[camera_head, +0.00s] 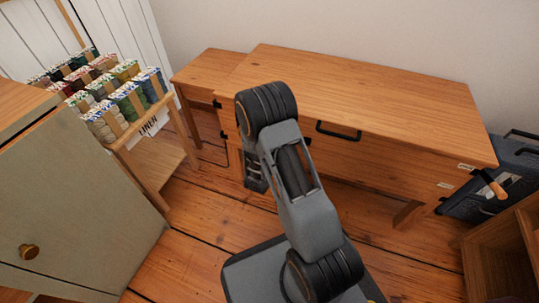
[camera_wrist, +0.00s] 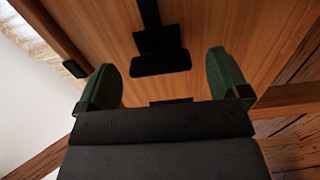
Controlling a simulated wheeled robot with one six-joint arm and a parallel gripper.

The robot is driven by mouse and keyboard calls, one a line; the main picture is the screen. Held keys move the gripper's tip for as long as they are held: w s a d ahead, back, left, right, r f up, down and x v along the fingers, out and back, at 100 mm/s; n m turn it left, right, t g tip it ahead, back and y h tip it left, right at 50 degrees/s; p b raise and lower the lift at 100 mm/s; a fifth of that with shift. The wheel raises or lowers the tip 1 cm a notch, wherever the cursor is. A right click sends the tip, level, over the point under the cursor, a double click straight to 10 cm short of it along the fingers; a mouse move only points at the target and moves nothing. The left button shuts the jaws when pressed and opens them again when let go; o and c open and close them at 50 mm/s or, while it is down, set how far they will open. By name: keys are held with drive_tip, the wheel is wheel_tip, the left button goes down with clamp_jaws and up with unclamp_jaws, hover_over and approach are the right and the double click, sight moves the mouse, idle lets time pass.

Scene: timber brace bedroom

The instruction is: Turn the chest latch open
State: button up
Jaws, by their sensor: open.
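The wooden chest (camera_head: 370,90) stands against the wall in the head view, with a black bar handle (camera_head: 338,132) on its front. At its right end a lever with an orange-brown wooden grip (camera_head: 490,184) sticks out beside small white labels (camera_head: 446,185); I cannot read them. In the wrist view my gripper (camera_wrist: 163,66) is open, with its two green fingers wide apart and nothing held. A black metal fitting (camera_wrist: 160,62) on a wooden face shows between and beyond the fingers. I cannot tell which fitting it is. My arm hides the gripper in the head view.
A rack of several yarn bundles (camera_head: 110,95) and a green-grey cabinet (camera_head: 70,200) stand at the left. A lower wooden table (camera_head: 205,65) adjoins the chest. A dark blue case (camera_head: 515,165) and a wooden shelf unit (camera_head: 505,250) stand at the right. Plank floor lies between.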

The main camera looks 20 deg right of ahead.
drive_tip(key=p+v, duration=0.2)
drive_tip(key=v, duration=1)
drive_tip(key=shift+s+p, duration=0.2)
drive_tip(key=shift+p, duration=0.1)
drive_tip(key=shift+r, duration=0.15)
